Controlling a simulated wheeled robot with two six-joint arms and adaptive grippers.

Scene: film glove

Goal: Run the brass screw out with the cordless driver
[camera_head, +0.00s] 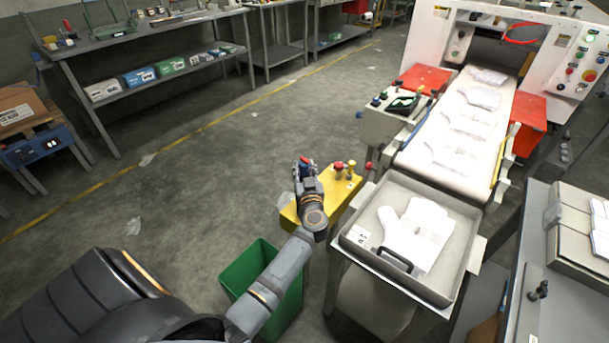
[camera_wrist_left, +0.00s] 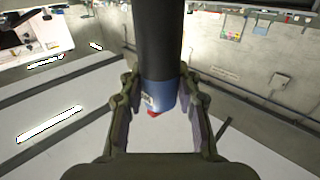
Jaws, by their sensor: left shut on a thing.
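My left gripper (camera_head: 307,170) is over the left part of a small yellow stand (camera_head: 290,214). In the left wrist view, its fingers (camera_wrist_left: 160,105) are shut on a dark cylindrical body with a blue band and a red tip, apparently the cordless driver (camera_wrist_left: 158,45). A bit of blue and red also shows at the gripper in the head view. A red-topped piece (camera_head: 339,169) and a yellow piece (camera_head: 351,169) stand upright on the stand to the right of the gripper. I cannot make out the brass screw. My right gripper is not in view.
A green bin (camera_head: 236,270) stands on the floor below my left arm. A grey tray (camera_head: 455,212) holding a white glove shape is right of the stand. A conveyor machine (camera_head: 420,160) is behind it. Shelves line the back left; the floor between is mostly clear.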

